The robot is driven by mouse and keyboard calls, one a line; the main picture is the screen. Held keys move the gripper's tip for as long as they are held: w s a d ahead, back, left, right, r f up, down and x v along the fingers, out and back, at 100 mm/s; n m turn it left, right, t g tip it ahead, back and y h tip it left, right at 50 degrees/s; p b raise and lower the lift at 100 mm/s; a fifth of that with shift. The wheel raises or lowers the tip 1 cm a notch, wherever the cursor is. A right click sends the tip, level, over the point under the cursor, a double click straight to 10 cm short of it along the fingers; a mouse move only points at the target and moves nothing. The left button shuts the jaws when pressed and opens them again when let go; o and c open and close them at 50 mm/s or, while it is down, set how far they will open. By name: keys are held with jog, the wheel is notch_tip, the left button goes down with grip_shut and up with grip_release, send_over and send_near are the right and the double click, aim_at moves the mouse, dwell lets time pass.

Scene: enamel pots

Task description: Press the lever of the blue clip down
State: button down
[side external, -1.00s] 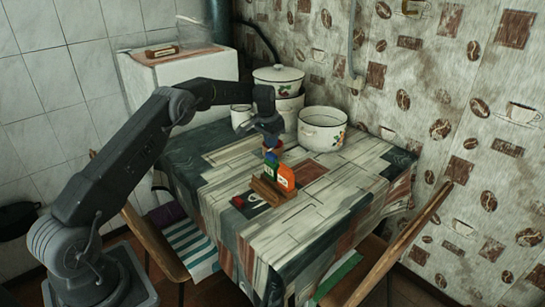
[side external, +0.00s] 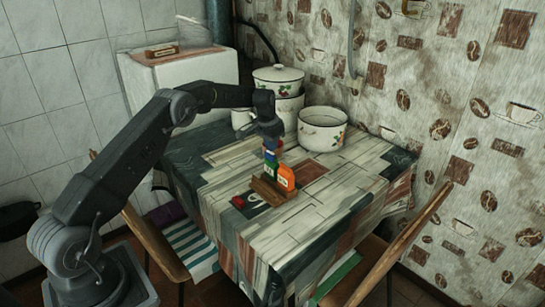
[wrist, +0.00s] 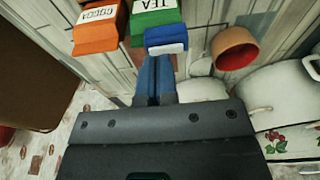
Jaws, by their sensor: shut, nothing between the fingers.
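The blue clip (wrist: 165,36) sits at the end of the green TEA packet (wrist: 150,18) in the wrist view, its pale lever edge facing my gripper. My gripper (wrist: 157,62) is shut and empty, with its fingertips beside the clip's lever edge; I cannot tell if they touch. In the side view my gripper (side external: 271,143) points down just above the blue clip (side external: 270,155), which is small and partly hidden there. The green packet (side external: 270,167) stands beside an orange packet (side external: 287,178) in a wooden holder (side external: 268,192).
The orange COCOA packet (wrist: 97,25) is close beside the green one. A reddish cup (wrist: 236,47) is near the clip. White enamel pots (side external: 322,130) stand at the table's back, with a white mug (side external: 241,118). The table's (side external: 335,200) right front is clear.

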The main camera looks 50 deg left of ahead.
jog(key=shift+r, duration=0.1)
notch_tip(320, 180, up, 7)
dwell(0.7)
